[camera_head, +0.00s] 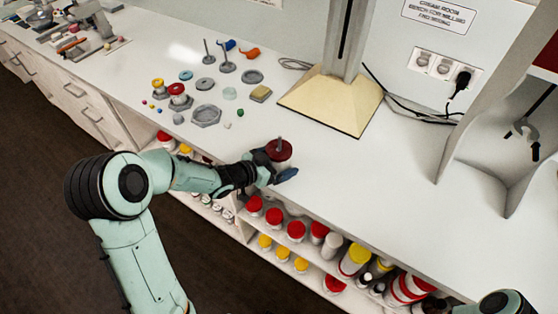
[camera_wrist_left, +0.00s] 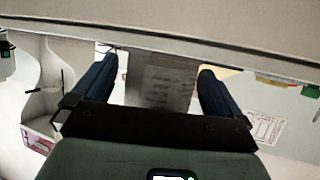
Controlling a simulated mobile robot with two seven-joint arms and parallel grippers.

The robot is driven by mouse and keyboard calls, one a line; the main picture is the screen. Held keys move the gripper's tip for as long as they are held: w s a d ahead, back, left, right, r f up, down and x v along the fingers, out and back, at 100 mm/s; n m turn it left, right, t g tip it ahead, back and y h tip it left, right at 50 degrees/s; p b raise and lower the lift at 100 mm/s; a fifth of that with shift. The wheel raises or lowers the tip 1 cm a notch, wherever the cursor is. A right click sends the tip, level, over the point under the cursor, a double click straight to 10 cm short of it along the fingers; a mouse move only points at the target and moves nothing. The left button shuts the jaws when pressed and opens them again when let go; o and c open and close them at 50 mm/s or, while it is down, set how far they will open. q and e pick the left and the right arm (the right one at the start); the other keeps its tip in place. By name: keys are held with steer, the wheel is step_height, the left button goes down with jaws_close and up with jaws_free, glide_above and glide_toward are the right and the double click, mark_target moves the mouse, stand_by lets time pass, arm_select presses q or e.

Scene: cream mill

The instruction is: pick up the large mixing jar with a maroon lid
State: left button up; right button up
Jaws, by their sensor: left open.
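The large mixing jar with a maroon lid (camera_head: 281,151) stands near the front edge of the white bench, with a grey stem rising from its lid. My left gripper (camera_head: 270,178) is open at the jar, low beside its body, with one dark blue finger on its near left and one at its lower right. The gripper hides much of the jar's body. In the left wrist view the two fingers of the left gripper (camera_wrist_left: 158,85) are spread wide. A grey, faintly marked surface shows between them; I cannot tell whether it is the jar.
A tan-based stand (camera_head: 335,102) with a tall column is behind the jar. Small jars, discs and a hexagonal dish (camera_head: 206,115) lie to the left. Shelves below the bench hold several lidded jars (camera_head: 296,231). Part of my right arm shows at bottom right. The bench right of the jar is clear.

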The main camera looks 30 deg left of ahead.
arm_select(q)
steer(key=shift+r, duration=0.1)
steer(key=c, duration=1.5)
